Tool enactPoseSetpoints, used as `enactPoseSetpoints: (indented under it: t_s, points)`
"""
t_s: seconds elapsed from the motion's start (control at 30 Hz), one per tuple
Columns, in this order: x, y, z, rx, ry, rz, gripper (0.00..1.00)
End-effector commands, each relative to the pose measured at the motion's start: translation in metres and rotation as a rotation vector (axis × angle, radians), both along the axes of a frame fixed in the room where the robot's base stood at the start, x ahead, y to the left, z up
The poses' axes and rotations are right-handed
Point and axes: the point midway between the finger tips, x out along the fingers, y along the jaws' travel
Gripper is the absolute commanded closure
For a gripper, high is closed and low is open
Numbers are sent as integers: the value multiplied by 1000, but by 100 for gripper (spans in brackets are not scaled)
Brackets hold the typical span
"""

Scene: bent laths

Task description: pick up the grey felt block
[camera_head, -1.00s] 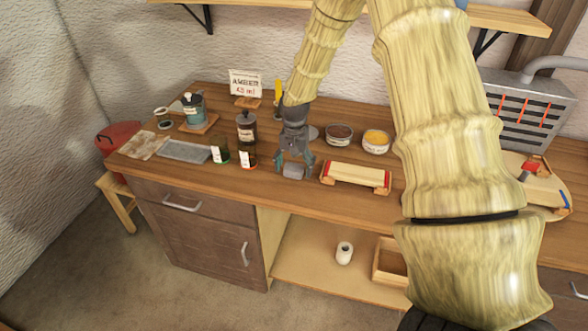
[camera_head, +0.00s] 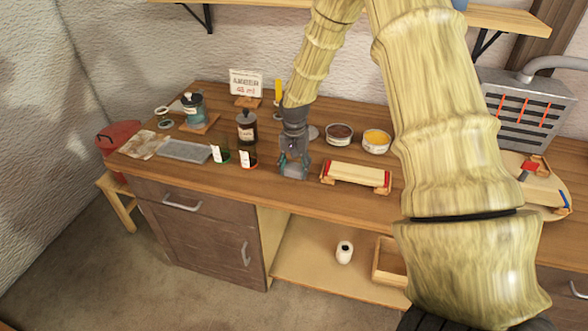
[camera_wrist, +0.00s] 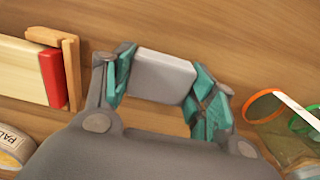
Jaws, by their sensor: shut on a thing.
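The grey felt block (camera_wrist: 162,76) sits between the two teal-padded fingers of my gripper (camera_wrist: 160,80) in the wrist view. The fingers press on its two ends. In the head view, my gripper (camera_head: 294,166) points down at the front part of the bench top, left of the pale wooden block with red ends. The felt block (camera_head: 295,173) shows low between the fingers there, partly hidden by them. It looks at or very near the bench surface; I cannot tell if there is a gap.
The wooden block with red ends (camera_head: 356,176) lies close on the right. Glasses with white labels (camera_head: 247,158) and a dark bottle (camera_head: 246,127) stand on the left. Two round tins (camera_head: 376,141) stand behind right. The bench's front edge (camera_head: 300,192) is near.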

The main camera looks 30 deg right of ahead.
Motion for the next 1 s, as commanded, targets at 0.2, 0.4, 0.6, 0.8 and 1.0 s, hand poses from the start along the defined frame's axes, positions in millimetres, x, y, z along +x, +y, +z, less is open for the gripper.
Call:
enactPoseSetpoints:
  t_s: [0.2, 0.4, 0.6, 0.8, 1.0]
  points:
    - [1, 0, 11, 0, -3, 0, 60]
    - [2, 0, 30, -1, -3, 1, 60]
    - [-21, 19, 36, -1, 0, 2, 60]
    - [-53, 46, 39, -1, 0, 3, 60]
    - [-87, 75, 44, -1, 0, 2, 60]
